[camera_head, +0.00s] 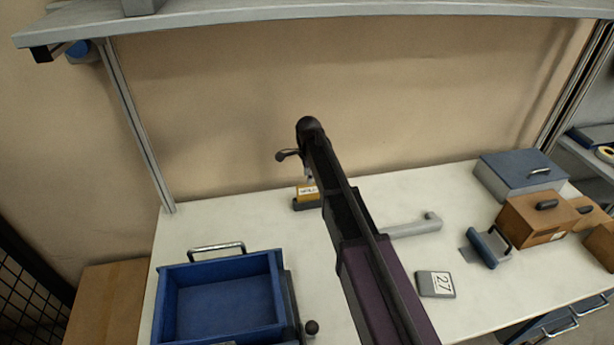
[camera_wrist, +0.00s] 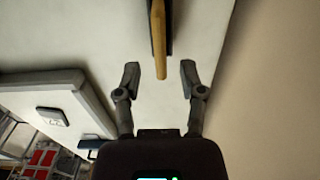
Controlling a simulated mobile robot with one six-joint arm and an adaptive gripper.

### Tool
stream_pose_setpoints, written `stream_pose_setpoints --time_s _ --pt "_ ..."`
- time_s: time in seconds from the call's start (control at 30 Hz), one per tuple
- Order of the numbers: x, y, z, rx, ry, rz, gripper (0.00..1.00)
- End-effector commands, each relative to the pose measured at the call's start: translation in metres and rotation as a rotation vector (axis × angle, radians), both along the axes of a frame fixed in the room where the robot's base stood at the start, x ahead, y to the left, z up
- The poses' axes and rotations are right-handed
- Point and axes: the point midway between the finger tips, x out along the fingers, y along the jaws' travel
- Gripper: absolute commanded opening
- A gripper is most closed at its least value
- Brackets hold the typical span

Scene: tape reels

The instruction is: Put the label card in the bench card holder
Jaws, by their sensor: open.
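In the wrist view the card (camera_wrist: 158,40) shows edge-on as a narrow orange strip along the dark holder (camera_wrist: 149,28). My gripper (camera_wrist: 160,72) is open, with one finger on each side of the card's near end and visible gaps on both sides. In the head view my arm hides part of the gripper and the area right of the card.
A blue tray (camera_head: 165,310) with a handle sits at front left. A grey bar (camera_head: 412,228), a plate marked 27 (camera_head: 436,284) and a blue handled block (camera_head: 488,247) lie to the right. Brown boxes (camera_head: 535,217) and a grey-blue box (camera_head: 518,173) stand at far right. A shelf (camera_head: 300,9) hangs above.

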Motion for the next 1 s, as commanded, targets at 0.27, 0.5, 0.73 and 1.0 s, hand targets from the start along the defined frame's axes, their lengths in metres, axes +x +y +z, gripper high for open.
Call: stream_pose_setpoints --time_s 0.27,0.5,0.73,1.0 --pt "0.000 0.000 0.028 0.000 0.000 0.000 0.52" --pt "0.000 0.000 0.041 0.000 0.000 0.000 0.52" --pt "0.000 0.000 0.044 0.000 0.000 -0.001 0.52" --pt "0.000 -0.001 0.044 0.000 0.000 -0.001 0.52"
